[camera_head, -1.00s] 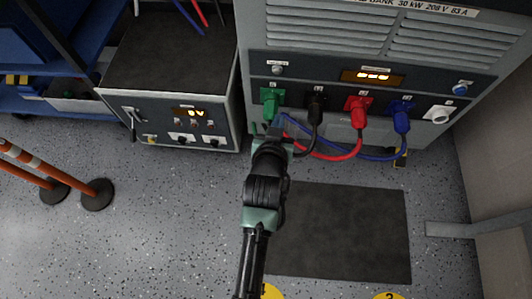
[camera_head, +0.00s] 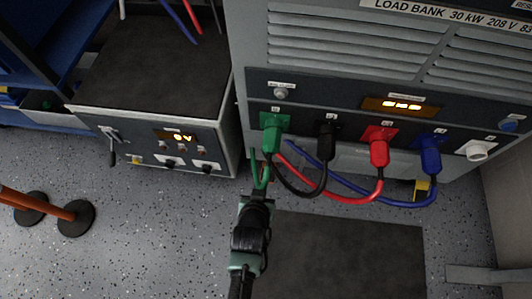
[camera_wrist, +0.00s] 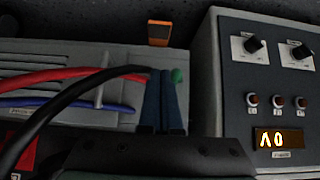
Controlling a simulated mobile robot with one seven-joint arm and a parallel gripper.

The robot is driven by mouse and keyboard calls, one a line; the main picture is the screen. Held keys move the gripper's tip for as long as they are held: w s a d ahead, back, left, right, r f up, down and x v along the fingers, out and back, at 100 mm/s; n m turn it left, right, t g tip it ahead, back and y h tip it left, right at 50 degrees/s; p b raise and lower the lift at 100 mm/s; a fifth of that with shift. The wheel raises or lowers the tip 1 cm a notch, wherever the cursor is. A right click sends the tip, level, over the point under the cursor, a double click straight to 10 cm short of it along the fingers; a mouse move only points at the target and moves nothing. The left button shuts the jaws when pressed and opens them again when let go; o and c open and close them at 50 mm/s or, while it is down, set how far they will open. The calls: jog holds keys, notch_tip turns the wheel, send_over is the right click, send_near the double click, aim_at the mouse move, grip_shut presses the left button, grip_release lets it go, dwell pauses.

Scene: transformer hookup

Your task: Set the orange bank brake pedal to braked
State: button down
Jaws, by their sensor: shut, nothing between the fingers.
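The orange pedal (camera_wrist: 158,33) shows in the wrist view, whose picture is upside down. It is a small orange block with a dark edge, low by the floor at the foot of the load bank. Its set position is not clear. In the head view I cannot make it out near my arm. My gripper (camera_head: 259,190) is in front of the bank's lower left, below the green plug. In the wrist view my gripper's fingers (camera_wrist: 161,100) are together and empty, apart from the pedal in the picture.
Green (camera_head: 272,135), black (camera_head: 326,142), red (camera_head: 379,148) and blue (camera_head: 430,155) plugs sit in the bank, their cables looping beside my gripper. A grey unit (camera_head: 150,150) stands left. A yellow piece (camera_head: 421,190) is low at right. A dark mat (camera_head: 340,255) covers the floor.

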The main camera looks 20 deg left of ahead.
jog(key=b, duration=0.8)
send_over(266, 177)
jog(key=s, duration=0.2)
jog(key=f, duration=0.7)
jog(key=shift+w+d+f, duration=0.15)
jog(key=shift+d+f, duration=0.05)
jog(key=shift+d, duration=0.1)
notch_tip(266, 177, down, 2)
jog(key=shift+f+b, duration=0.1)
jog(key=shift+b, duration=0.55)
jog(key=shift+f+b, duration=0.65)
jog(key=shift+f, duration=0.05)
jog(key=shift+f, duration=0.45)
jog(key=shift+f+b, duration=1.1)
jog(key=shift+f, duration=1.25)
